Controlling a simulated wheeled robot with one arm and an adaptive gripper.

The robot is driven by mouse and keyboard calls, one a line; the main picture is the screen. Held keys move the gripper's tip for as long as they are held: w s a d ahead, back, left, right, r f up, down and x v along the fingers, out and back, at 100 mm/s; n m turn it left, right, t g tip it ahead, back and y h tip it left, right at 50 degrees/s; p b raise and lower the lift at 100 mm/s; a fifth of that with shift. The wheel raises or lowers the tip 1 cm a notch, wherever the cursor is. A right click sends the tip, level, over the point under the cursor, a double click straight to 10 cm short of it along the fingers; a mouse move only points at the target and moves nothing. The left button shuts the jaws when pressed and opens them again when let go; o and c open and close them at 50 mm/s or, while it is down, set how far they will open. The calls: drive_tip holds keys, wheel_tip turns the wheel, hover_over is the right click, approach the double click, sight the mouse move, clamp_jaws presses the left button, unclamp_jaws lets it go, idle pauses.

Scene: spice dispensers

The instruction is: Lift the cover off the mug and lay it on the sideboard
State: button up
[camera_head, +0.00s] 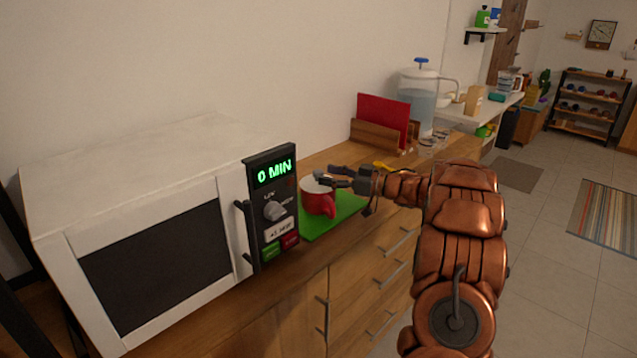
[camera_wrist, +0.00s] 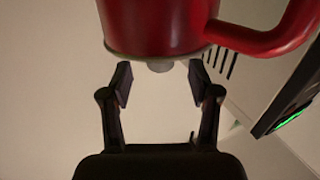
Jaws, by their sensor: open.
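The red mug (camera_head: 318,201) stands upright on a green mat (camera_head: 345,212) on the wooden sideboard (camera_head: 318,160), beside the microwave. In the wrist view the mug (camera_wrist: 165,25) is at the top, its handle to the right. Its pale cover (camera_wrist: 125,55) sits on the rim, with a small knob (camera_wrist: 160,66) facing my gripper. My gripper (camera_head: 328,175) is just above the mug and is open and empty. In the wrist view the fingertips (camera_wrist: 159,78) lie either side of the knob, clear of it. In the head view the cover is mostly hidden by my fingers.
A white microwave (camera_head: 130,180) reading 0 MIN stands close left of the mug. Behind are a wooden holder with a red board (camera_head: 382,120) and a water dispenser (camera_head: 418,98). A yellow object (camera_head: 383,166) lies behind my gripper. Some bare sideboard shows behind the mat.

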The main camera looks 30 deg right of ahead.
sight(323, 173)
drive_tip(key=shift+x, duration=1.9)
drive_tip(key=shift+r, duration=0.15)
clamp_jaws()
